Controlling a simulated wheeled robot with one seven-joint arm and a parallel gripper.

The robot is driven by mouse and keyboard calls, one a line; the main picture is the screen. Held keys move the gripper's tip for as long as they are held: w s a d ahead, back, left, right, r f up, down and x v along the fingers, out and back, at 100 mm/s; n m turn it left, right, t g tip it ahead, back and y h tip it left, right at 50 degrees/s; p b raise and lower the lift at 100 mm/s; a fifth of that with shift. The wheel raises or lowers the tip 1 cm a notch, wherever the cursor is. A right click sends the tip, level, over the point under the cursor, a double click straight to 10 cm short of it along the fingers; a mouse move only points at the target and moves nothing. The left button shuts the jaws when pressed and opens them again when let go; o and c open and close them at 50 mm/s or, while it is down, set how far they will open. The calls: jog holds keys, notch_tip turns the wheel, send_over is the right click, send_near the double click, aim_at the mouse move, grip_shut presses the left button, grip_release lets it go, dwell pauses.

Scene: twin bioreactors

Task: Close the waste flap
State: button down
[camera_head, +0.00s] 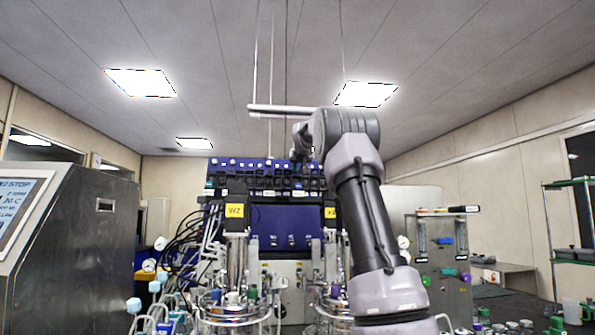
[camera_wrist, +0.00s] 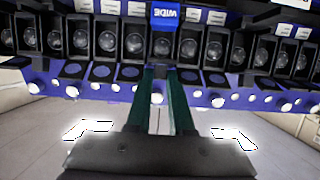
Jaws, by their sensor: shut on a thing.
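I cannot pick out the waste flap in either view. In the wrist view, my gripper (camera_wrist: 160,74) shows two dark green fingers close together, reaching up to the blue-edged instrument bank (camera_wrist: 98,84). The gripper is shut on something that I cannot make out. A white knob (camera_wrist: 157,98) of the bank's row shows in the narrow gap between the fingers; I cannot tell whether they touch it. In the head view, my arm reaches toward the dark blue bank (camera_head: 262,165), and its own links partly hide the gripper.
Two bioreactor vessels stand below the bank; the left one (camera_head: 236,262) carries a yellow label, and my arm partly hides the right one (camera_head: 330,262). A steel cabinet (camera_head: 75,240) with a screen stands at left. A grey flowmeter panel (camera_head: 441,262) stands at right. Space above the bank is mostly clear.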

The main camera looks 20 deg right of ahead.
jog(key=t, duration=0.1)
jog(key=f+t, duration=0.1)
jog(key=t+h, duration=0.1)
jog(key=t, duration=0.1)
jog(key=shift+s+a+f, duration=0.2)
jog(key=shift+s+f, duration=0.05)
jog(key=shift+f, duration=0.15)
jog(key=t, duration=0.1)
jog(key=f+t+h, duration=0.1)
jog(key=t, duration=0.1)
jog(key=shift+d, duration=0.2)
jog(key=shift+f+t, duration=0.2)
jog(key=shift+t, duration=0.7)
jog(key=shift+h, duration=0.3)
jog(key=c, duration=0.8)
grip_release()
jog(key=v, duration=1.1)
jog(key=shift+w+f, duration=0.15)
